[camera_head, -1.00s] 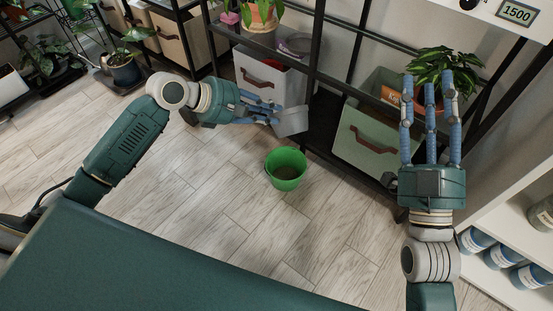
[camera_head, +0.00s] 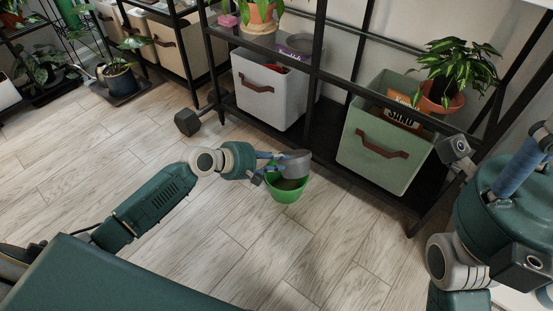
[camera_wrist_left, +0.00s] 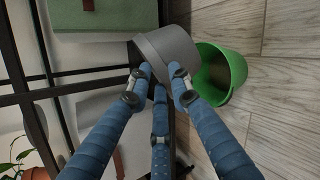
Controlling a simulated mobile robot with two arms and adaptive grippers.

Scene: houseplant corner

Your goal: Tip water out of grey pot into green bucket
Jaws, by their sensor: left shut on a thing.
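The grey pot (camera_head: 297,162) is tilted over the rim of the green bucket (camera_head: 284,193), which stands on the floor. My left gripper (camera_head: 272,164) is shut on the pot from the left. In the left wrist view, its blue fingers (camera_wrist_left: 158,92) press against the grey pot (camera_wrist_left: 171,52), and the green bucket (camera_wrist_left: 236,72) shows just beyond it. The pot's opening and any water stream are hidden. The bucket's inside looks dark brownish. My right gripper (camera_head: 522,165) is at the right edge, partly out of frame, and its opening cannot be made out.
A black shelf frame (camera_head: 315,90) stands behind the bucket. It holds a white bin (camera_head: 268,98) and a green bin (camera_head: 370,145) low down. A dumbbell-like dark object (camera_head: 187,122) lies by its left leg. The wooden floor (camera_head: 210,255) in front is clear.

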